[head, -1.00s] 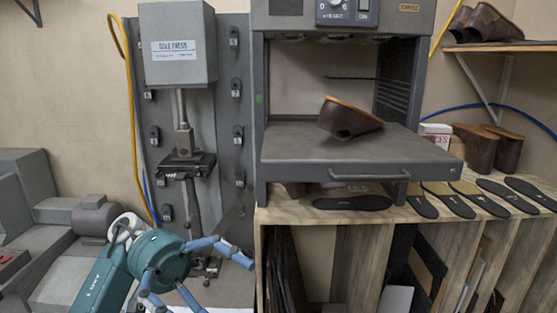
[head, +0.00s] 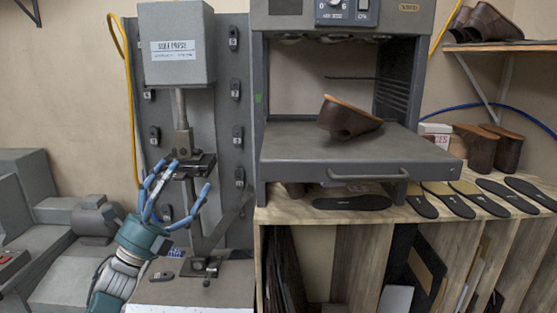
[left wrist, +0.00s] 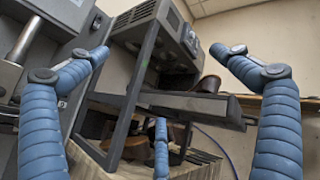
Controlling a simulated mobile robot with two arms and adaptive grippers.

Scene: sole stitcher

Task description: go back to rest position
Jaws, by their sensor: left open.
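My left gripper (head: 178,178) is at the lower left of the head view, in front of the lower part of the sole press (head: 178,48). Its blue fingers point up and are spread apart, with nothing between them. In the left wrist view my left gripper (left wrist: 160,75) also shows open and empty, its three fingers framing the shelved machine. My right gripper is in neither view.
The grey machine's tray (head: 290,160) holds a brown shoe (head: 345,120). Several insoles (head: 450,199) lie on the wooden bench (head: 300,222). A grey machine (head: 60,225) stands at the left. A shelf (head: 500,46) with shoes is at upper right.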

